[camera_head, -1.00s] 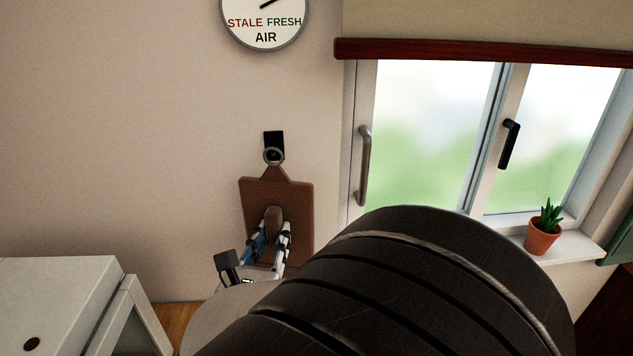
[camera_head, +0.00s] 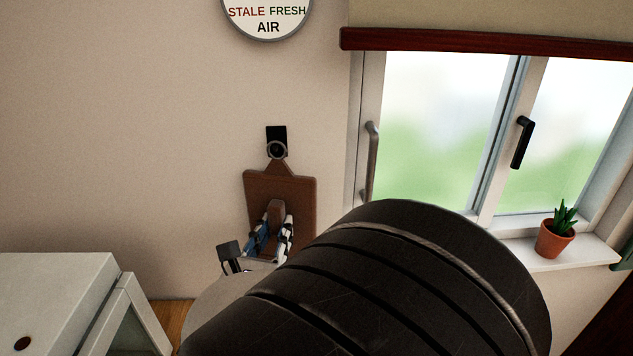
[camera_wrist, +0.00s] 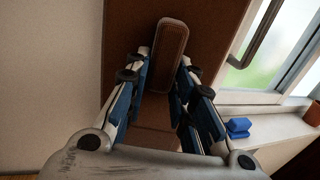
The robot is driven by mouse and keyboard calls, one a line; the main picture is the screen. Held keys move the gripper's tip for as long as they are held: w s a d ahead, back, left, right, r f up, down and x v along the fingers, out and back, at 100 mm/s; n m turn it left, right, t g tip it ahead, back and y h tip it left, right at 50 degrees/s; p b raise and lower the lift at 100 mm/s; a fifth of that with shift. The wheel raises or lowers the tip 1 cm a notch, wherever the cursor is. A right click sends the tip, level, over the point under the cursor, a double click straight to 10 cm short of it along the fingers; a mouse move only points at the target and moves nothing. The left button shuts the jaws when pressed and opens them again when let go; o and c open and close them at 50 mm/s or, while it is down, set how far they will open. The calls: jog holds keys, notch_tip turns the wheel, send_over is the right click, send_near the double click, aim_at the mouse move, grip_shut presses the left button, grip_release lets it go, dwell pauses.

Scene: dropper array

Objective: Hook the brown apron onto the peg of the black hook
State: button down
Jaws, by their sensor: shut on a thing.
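The brown apron (camera_head: 297,190) hangs upright in front of the wall, with a grey ring at its top. The black hook (camera_head: 276,133) is fixed to the wall, and the ring overlaps its lower part in the head view. I cannot tell whether the ring is around the peg or only in front of it. My gripper (camera_head: 268,230) is shut on the brown block (camera_head: 275,214) on the apron's front. In the wrist view the fingers flank this block (camera_wrist: 170,55), with the apron (camera_wrist: 125,60) behind it.
A window with a grey handle (camera_head: 371,160) is to the right of the apron. A potted plant (camera_head: 555,238) stands on the sill, and a blue object (camera_wrist: 238,127) shows there in the wrist view. A white cabinet (camera_head: 60,290) is at lower left. The wall left of the hook is bare.

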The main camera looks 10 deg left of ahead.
jog(key=c, duration=1.3)
grip_release()
